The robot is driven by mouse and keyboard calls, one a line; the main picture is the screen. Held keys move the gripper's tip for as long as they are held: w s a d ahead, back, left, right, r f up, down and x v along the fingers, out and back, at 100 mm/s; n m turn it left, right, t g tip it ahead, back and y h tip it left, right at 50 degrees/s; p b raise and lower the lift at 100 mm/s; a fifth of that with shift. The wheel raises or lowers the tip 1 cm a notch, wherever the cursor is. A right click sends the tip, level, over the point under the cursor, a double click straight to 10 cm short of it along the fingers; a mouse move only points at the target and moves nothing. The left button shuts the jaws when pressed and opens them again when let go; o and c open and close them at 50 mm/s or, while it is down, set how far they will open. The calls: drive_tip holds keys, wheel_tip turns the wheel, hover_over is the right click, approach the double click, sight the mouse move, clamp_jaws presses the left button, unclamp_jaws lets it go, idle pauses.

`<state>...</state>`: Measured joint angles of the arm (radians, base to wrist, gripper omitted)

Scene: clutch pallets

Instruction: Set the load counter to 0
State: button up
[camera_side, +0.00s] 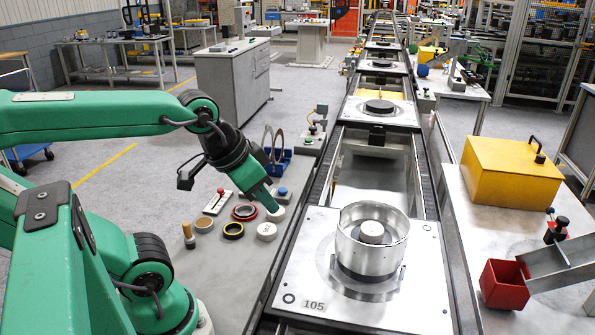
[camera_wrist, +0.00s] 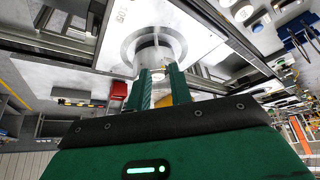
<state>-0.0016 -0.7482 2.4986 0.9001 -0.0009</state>
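I cannot make out a labelled load counter or a reading in either view. On the grey bench left of the conveyor, the side view shows a white plate with a red-knobbed lever (camera_side: 217,201), a blue-topped button (camera_side: 282,192) and a white round piece (camera_side: 267,231) with small, unreadable marks. My gripper (camera_side: 268,203) hangs over this bench, pointing down and right, close above the small parts. In the wrist view my gripper's two green fingers (camera_wrist: 161,72) stand apart with nothing held between them. The metal drum (camera_wrist: 155,50) shows beyond them.
A pallet marked 105 (camera_side: 424,270) carries an open metal drum (camera_side: 372,240) on the conveyor. Rings (camera_side: 243,212) and a wooden-handled tool (camera_side: 188,235) lie on the bench. A blue rack (camera_side: 276,163) stands behind. A yellow box (camera_side: 510,172) and red bin (camera_side: 504,286) are right.

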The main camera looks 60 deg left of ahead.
drive_tip(key=o, duration=0.3)
drive_tip(key=shift+w+a, duration=0.1)
drive_tip(key=shift+a, duration=0.05)
drive_tip(key=w+a+f+n+g, duration=0.1)
drive_tip(key=w+a+n, duration=0.2)
drive_tip(key=a, duration=0.3)
drive_tip(key=w+a+n+g+y, duration=0.1)
drive_tip(key=w+a+n, duration=0.25)
drive_tip(key=a, duration=0.35)
drive_tip(key=w+a+f+n+g, duration=0.1)
drive_tip(key=w+a+n, duration=0.2)
drive_tip(key=a, duration=0.3)
drive_tip(key=s+a+f+n+g, duration=0.1)
drive_tip(key=s+a+f+n, duration=0.1)
drive_tip(key=a+f, duration=0.2)
drive_tip(key=s+a+f+n, duration=0.1)
drive_tip(key=a+f+n, duration=0.2)
drive_tip(key=a, duration=0.8)
drive_tip(key=s+a+f+n+g+h, duration=0.1)
drive_tip(key=s+a+f+n, duration=0.1)
drive_tip(key=a+f, duration=0.3)
drive_tip(key=shift+s+a+f+n+g, duration=0.15)
drive_tip(key=shift+a+n, duration=0.25)
drive_tip(key=shift+a, duration=0.35)
drive_tip(key=shift+s+a+n+g, duration=0.15)
drive_tip(key=shift+a+n, duration=0.2)
drive_tip(key=shift+a, duration=0.35)
drive_tip(key=shift+s+a+f, duration=0.1)
drive_tip(key=shift+a, duration=0.05)
drive_tip(key=shift+f, duration=0.1)
